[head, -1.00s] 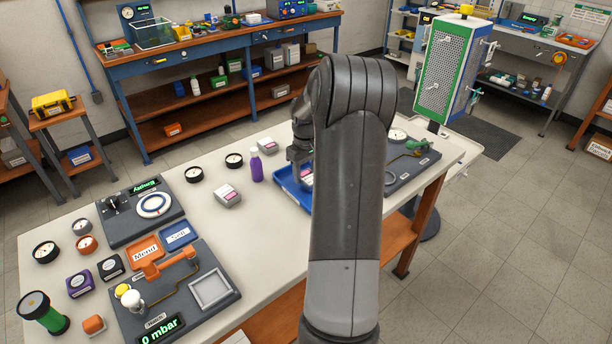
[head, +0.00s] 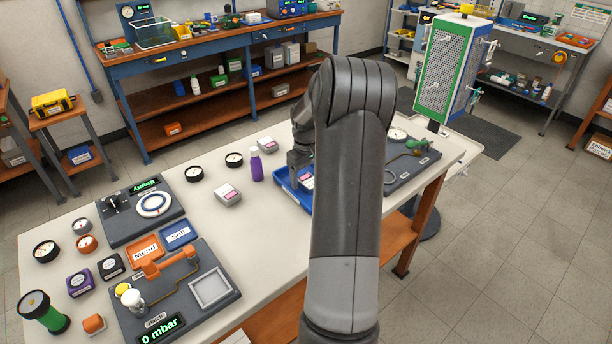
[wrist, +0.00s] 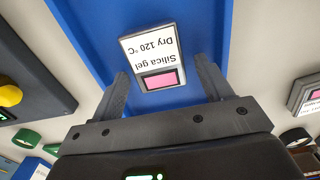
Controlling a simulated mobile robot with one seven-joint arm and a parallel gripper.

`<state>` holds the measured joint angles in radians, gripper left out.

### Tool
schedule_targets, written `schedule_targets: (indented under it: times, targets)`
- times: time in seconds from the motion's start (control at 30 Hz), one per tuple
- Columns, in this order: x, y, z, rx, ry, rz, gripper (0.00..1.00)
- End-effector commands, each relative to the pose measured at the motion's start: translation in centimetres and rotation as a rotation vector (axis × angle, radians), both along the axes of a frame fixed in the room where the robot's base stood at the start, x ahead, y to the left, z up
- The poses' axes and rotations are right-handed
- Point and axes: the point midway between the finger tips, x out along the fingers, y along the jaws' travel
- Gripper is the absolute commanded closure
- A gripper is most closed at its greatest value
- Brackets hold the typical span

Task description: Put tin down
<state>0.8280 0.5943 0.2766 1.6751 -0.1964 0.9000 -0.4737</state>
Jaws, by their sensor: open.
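The tin (wrist: 150,45) has a white label reading "Silica gel Dry 120 °C" and a pink window. In the wrist view it lies in the blue tray (wrist: 85,30), just ahead of and between my fingertips. My gripper (wrist: 161,64) is open, with a gap on each side of the tin. In the head view my gripper (head: 299,162) is over the blue tray (head: 288,190), and part of the tin (head: 307,181) shows beside my arm. My arm hides the rest of the tray there.
Similar tins stand outside the tray, one on the bench (head: 228,195) to its left and one behind (head: 267,145). A purple bottle (head: 256,167) stands close to the tray's left side. A dark panel with a gauge (head: 398,175) lies right of it.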

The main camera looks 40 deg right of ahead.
Motion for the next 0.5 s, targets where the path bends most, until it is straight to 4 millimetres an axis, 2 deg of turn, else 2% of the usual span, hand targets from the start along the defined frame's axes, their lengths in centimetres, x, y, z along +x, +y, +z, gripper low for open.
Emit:
schedule_targets:
  times: [0.17, 0.5]
  targets:
    - [0.1, -0.1, 1.8, -0.004, -0.003, 0.000, 0.28]
    - [0.1, -0.1, 9.0, -0.003, -0.004, -0.001, 0.28]
